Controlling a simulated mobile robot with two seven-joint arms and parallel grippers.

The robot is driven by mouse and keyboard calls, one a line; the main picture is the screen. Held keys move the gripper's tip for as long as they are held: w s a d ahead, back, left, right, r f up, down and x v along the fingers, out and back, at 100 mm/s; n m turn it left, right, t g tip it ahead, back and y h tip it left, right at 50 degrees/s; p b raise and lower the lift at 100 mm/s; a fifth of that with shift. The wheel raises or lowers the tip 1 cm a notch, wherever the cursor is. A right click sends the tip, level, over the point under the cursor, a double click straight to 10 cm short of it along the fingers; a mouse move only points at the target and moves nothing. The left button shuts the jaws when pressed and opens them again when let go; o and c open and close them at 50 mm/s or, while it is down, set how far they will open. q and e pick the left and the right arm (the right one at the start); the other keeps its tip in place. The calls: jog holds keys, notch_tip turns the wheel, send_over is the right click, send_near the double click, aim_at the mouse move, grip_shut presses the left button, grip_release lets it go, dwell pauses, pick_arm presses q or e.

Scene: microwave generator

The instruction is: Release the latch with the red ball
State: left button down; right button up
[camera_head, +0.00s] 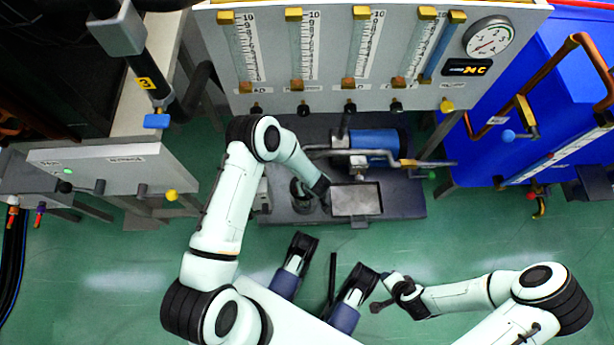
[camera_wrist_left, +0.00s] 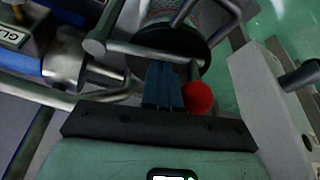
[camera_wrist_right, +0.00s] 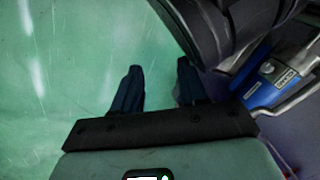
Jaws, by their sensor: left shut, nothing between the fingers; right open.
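The red ball (camera_wrist_left: 197,98) shows in the left wrist view, close beside the right side of my left fingertips; I cannot tell whether they touch. Behind the fingers are a dark round flange and a metal bar (camera_wrist_left: 140,48); how the ball joins the latch is hidden. My left gripper (camera_wrist_left: 163,85) is shut and empty. In the head view it (camera_head: 322,192) is down at the dark machine base, and the ball is hidden there. My right gripper (camera_wrist_right: 158,85) is open and empty; in the head view it (camera_head: 382,304) is over the floor at the lower right.
A blue motor (camera_head: 376,140) with pipes sits on the dark machine base (camera_head: 405,200), beside a metal tray (camera_head: 357,200). A gauge panel (camera_head: 275,88) stands behind. A grey console (camera_head: 115,170) is at left, a blue tank (camera_head: 550,90) at right. The green floor in front is open.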

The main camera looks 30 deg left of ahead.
pick_arm(q)
jog(key=n, duration=0.1)
jog(key=s+d+n, duration=0.1)
jog(key=n, duration=0.1)
jog(key=shift+d+g+y, duration=0.2)
jog(key=shift+g+y, duration=0.1)
jog(key=shift+g, duration=0.1)
jog(key=shift+s+d+n+g+p, duration=0.35)
jog(key=shift+d+n, duration=0.1)
jog(key=shift+n, duration=0.35)
jog(key=d+n+g+b, duration=0.2)
jog(key=d+n, duration=0.4)
jog(key=n, duration=0.4)
jog(key=shift+w+d+n+g, duration=0.25)
jog(key=shift+d+n+g, duration=0.15)
jog(key=shift+g, duration=0.35)
pick_arm(e)
jog(key=shift+s+d+f+g, duration=0.25)
jog(key=shift+s+d+f, duration=0.05)
jog(key=shift+s+f, duration=0.3)
jog(key=shift+s+d+f+g, duration=0.25)
jog(key=shift+s+d+f, duration=0.05)
jog(key=shift+s+f, duration=0.25)
pick_arm(q)
jog(key=shift+w+d, duration=0.1)
jog(key=shift+d, duration=0.05)
